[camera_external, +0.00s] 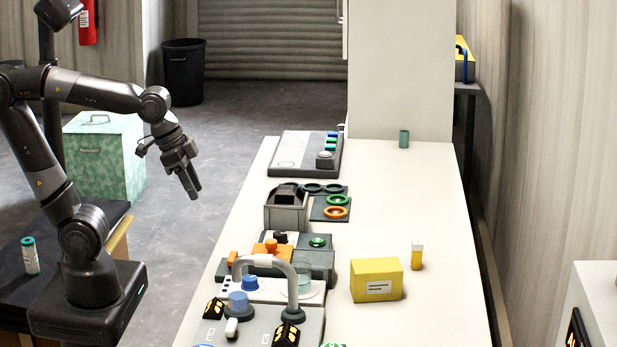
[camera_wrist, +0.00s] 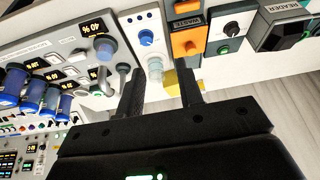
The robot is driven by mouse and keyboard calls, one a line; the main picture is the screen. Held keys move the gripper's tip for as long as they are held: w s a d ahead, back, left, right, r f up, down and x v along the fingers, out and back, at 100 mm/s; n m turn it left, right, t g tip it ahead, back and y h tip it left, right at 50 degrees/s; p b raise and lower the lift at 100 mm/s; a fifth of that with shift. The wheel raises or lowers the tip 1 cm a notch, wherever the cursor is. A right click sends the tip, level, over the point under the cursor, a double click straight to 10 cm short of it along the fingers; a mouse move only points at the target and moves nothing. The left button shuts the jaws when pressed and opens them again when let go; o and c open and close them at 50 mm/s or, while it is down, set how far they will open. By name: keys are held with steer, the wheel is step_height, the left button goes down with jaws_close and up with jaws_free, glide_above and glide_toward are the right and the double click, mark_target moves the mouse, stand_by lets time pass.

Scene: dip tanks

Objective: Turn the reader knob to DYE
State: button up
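I cannot read a DYE mark or the knob's setting. My gripper (camera_external: 194,193) is raised left of the bench, apart from everything. In the wrist view its fingers (camera_wrist: 161,72) are spread and empty.
An orange unit (camera_wrist: 187,40) and a blue knob (camera_wrist: 146,38) sit nearer on the bench. A curved grey pipe (camera_external: 268,262) arches over the front panels. A yellow box (camera_external: 376,280) stands right. The bench's far right (camera_external: 410,185) is mostly clear.

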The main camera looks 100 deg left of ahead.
steer(key=o, duration=0.4)
steer(key=w+a, duration=0.2)
steer(key=w, duration=0.1)
steer(key=w+a+f+g, duration=0.1)
steer(key=w+a, duration=0.2)
steer(key=w+a+n+g, duration=0.1)
steer(key=w+a, duration=0.2)
steer(key=shift+w+a+f, duration=0.25)
steer(key=shift+w+f, duration=0.05)
steer(key=shift+f, duration=0.05)
steer(key=shift+o, duration=0.2)
steer(key=n+g, duration=0.1)
steer(key=g, duration=0.2)
glide_toward(280, 233)
steer(key=shift+t+h, duration=0.3)
steer(key=shift+h, duration=0.1)
steer(key=f, duration=0.8)
steer(key=shift+s+a+f, duration=0.2)
steer(key=shift+f, duration=0.1)
steer(key=c, duration=1)
